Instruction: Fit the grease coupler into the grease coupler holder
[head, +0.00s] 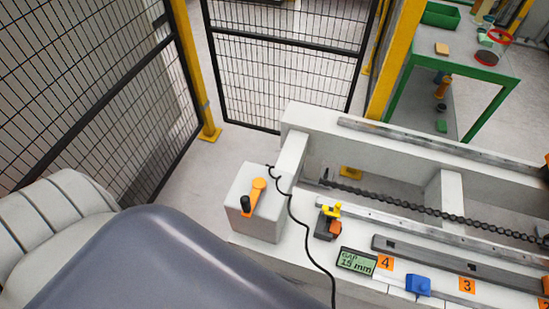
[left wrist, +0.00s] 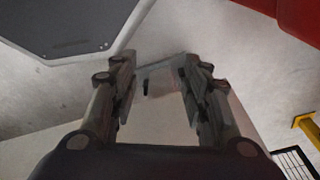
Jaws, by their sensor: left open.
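A white block (head: 252,222) stands left of the machine bed in the head view, with an orange piece (head: 256,190) and an upright black piece (head: 245,206) on its top. A small yellow, orange and black fitting (head: 329,222) sits on the bed to its right. I cannot tell for certain which of these is the grease coupler and which is its holder. My left gripper (left wrist: 160,88) is open in the left wrist view, with nothing held between its fingers. A small dark shape (left wrist: 146,89) shows beyond them, too small to identify. My right gripper is not in view.
A gap display (head: 356,261), a blue part (head: 418,285) and a chain (head: 420,206) lie to the right. Mesh fencing (head: 285,65) stands behind. My arm covers the lower left.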

